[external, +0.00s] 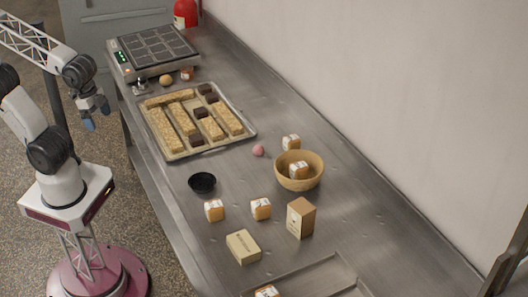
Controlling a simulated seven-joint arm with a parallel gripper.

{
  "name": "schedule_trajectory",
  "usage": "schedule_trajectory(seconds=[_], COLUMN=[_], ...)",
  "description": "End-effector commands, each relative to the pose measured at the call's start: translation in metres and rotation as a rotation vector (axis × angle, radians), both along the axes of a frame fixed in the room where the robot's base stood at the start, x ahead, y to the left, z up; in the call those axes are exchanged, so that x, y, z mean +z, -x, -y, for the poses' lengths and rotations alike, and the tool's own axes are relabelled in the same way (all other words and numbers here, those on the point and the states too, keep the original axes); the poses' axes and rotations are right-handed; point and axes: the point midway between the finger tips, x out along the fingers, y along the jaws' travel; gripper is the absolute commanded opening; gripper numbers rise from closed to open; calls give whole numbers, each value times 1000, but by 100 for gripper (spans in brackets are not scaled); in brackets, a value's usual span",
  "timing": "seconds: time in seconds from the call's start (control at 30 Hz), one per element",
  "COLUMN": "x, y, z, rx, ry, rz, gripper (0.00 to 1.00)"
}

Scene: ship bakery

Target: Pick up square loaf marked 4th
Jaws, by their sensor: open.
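Several small square loaves with white wraps are on the steel counter. One loaf (291,142) stands behind the wooden bowl, and another loaf (299,170) sits inside the bowl (311,184). Two more stand in front: a left loaf (214,211) and a right loaf (261,209). A further loaf (267,292) is cut off at the bottom edge. Any marking is too small to read, so I cannot tell which is 4th. My gripper (95,116) is open and empty, left of the counter's edge and apart from all the loaves.
A tray (250,125) of long bars and dark blocks lies mid-counter. A black bowl (202,184), pink ball (258,150), upright box (301,218) and flat box (243,247) surround the loaves. A shallow tray (330,264) is at the front. A griddle-like appliance (155,50) stands at the back.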

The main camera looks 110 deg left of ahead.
Motion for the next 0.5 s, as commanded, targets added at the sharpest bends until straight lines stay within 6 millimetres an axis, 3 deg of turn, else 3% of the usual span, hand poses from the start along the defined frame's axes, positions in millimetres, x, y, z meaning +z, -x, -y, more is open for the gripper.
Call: schedule_trajectory(seconds=[0.27, 0.5], x=[1, 5], y=[-7, -40], z=[0, 2], rx=[-13, -74], ry=[-3, -16], rz=[-4, -23], gripper=[89, 89])
